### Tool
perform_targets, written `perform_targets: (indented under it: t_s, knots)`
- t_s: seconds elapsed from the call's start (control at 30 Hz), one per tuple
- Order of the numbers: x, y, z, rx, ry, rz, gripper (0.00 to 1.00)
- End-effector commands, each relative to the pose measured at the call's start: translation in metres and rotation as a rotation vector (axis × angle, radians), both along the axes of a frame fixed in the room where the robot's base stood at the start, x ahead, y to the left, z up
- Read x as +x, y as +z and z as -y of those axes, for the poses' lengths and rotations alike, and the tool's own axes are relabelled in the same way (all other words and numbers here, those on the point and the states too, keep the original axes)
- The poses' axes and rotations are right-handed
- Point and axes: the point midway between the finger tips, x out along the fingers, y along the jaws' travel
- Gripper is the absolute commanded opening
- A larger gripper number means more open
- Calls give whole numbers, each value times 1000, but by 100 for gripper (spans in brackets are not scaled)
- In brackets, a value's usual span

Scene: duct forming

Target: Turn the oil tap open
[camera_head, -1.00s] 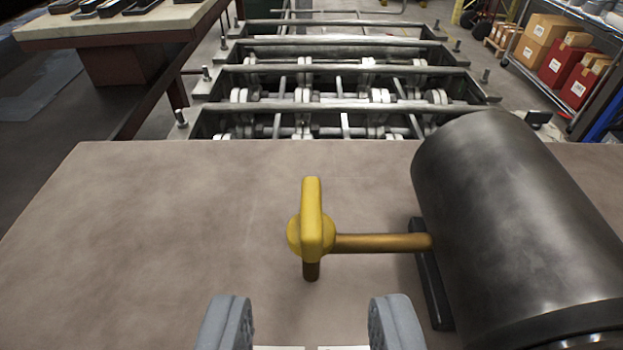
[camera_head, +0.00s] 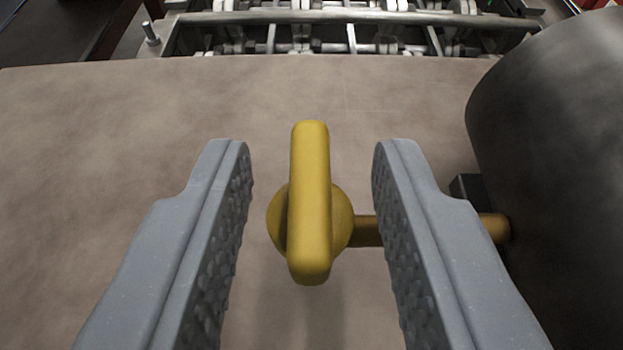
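The oil tap (camera_head: 310,205) has a yellow handle that stands lengthwise in the picture, pointing away from me, on a round yellow body. A brown pipe (camera_head: 367,231) runs from it to the right, to the dark metal cylinder (camera_head: 560,150). My gripper (camera_head: 311,160) is open, with one grey finger on each side of the handle. There are visible gaps on both sides, and neither finger appears to touch it. The right finger hides part of the pipe.
The tap and cylinder are over a brown tabletop (camera_head: 110,140), clear on the left. The cylinder stands close to the right finger. A dark mount (camera_head: 467,188) shows beside it. A metal roller frame (camera_head: 350,35) lies beyond the table's far edge.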

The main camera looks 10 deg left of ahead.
Motion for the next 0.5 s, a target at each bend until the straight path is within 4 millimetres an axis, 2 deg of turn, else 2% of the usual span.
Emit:
perform_targets:
  t_s: [0.07,0.1,0.2,0.5]
  knots:
    - [0,0,0,0,0,0,32]
    - [0,0,0,0,0,0,26]
    - [0,0,0,-1,0,0,0]
    - [0,2,0,-3,12,-1,0]
